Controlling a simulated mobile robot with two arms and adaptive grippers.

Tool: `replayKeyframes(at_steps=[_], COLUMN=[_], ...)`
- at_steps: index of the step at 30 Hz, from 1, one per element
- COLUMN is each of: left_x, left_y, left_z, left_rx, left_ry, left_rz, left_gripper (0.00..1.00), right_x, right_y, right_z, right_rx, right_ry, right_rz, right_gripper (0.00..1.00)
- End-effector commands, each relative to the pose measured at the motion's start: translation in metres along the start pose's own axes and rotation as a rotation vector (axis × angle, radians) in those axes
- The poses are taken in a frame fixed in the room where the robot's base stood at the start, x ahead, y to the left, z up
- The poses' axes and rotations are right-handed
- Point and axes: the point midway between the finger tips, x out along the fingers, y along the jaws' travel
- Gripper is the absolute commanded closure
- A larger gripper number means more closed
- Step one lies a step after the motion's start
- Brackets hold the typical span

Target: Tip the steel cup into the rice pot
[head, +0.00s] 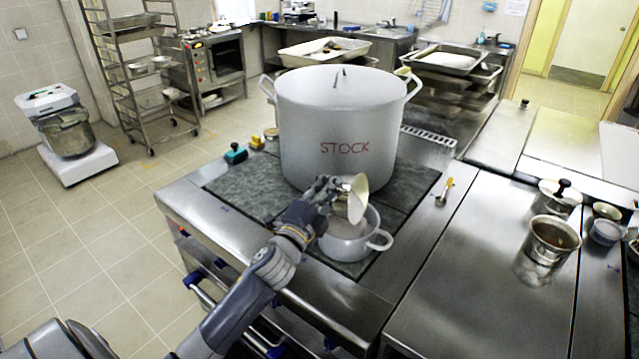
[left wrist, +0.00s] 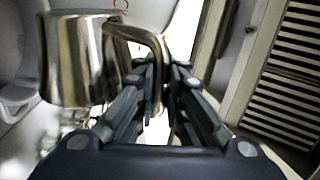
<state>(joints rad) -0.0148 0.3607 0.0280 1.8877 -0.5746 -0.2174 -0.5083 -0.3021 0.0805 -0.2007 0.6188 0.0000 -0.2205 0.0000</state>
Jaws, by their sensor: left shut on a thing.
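The steel cup (head: 352,198) is tipped well over on its side above the small light-grey rice pot (head: 345,250), in front of the big pot. My left gripper (head: 326,190) is shut on the cup's handle. In the left wrist view the cup (left wrist: 75,60) is at the upper left, with its curved handle between the fingers of my left gripper (left wrist: 160,80). The cup hides part of the rice pot's mouth, and I cannot tell what the pot holds. My right gripper is not in view.
A large stockpot (head: 335,125) marked STOCK stands close behind the cup and rice pot. A yellow-handled tool (head: 445,191) lies on the steel to the right. Another metal pot (head: 553,240) and small containers stand further right. The steel top (head: 470,270) between is clear.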

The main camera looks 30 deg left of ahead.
Motion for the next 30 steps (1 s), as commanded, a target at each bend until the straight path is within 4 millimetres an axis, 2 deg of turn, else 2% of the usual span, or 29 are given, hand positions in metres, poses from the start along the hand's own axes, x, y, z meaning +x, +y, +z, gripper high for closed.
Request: replayKeyframes(at_steps=[18, 30], left_x=[0.001, 0.000], left_y=[-0.003, 0.007], left_z=[-0.054, -0.081], left_rx=[0.381, 0.583], left_ry=[0.064, 0.096], left_rz=[-0.001, 0.002], left_gripper=[1.00, 1.00], right_x=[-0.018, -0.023], right_y=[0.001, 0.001], right_z=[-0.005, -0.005], right_rx=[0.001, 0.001], right_ry=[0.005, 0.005], right_rz=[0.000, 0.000], right_gripper=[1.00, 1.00])
